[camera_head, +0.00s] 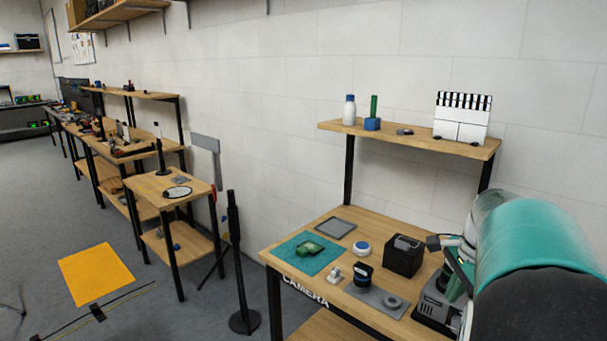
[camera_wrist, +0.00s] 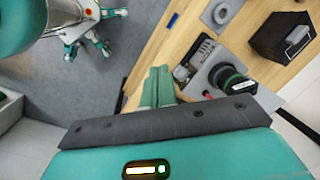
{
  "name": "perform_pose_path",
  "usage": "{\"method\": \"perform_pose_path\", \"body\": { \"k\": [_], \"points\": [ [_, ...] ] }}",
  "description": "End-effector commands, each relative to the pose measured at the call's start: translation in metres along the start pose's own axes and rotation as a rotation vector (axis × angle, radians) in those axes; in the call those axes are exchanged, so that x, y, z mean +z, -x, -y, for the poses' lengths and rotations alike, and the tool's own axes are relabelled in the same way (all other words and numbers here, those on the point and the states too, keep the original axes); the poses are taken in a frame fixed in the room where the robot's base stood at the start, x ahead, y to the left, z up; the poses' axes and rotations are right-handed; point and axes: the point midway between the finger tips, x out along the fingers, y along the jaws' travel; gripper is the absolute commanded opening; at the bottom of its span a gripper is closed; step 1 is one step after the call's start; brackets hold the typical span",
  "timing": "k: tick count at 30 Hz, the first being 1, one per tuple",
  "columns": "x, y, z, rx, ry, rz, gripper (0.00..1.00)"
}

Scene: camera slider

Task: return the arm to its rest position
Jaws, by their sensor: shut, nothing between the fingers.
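My gripper (camera_wrist: 158,75) shows in the wrist view as two pale green fingers pressed together, shut and empty. They are over the edge of the wooden bench (camera_wrist: 180,45), left of a grey device with a round dark lens-like part (camera_wrist: 230,80). In the head view my large teal arm fills the right side and covers the bench's right end. Green parts beside the arm may be my fingers, but I cannot tell clearly there.
A shelf (camera_head: 400,137) is above.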

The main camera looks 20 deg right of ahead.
Motion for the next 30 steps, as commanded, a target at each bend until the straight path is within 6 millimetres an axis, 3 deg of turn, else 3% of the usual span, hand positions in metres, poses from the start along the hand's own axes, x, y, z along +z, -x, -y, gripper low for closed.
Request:
{"method": "perform_pose_path", "body": {
  "k": [1,6,11,15,18,22,30],
  "points": [
    [0.031,0.005,-0.002,-0.026,0.122,0.012,0.00],
    [0.123,0.013,-0.020,-0.094,0.555,0.015,0.00],
    [0.200,0.016,-0.054,-0.157,0.968,-0.019,0.00],
    [0.254,0.015,-0.093,-0.209,1.328,-0.083,0.00],
    [0.282,0.012,-0.121,-0.239,1.559,-0.143,0.00],
    [0.302,0.006,-0.146,-0.262,1.767,-0.211,0.00],
    [0.308,0.003,-0.157,-0.267,1.857,-0.245,0.00]
  ]
}}
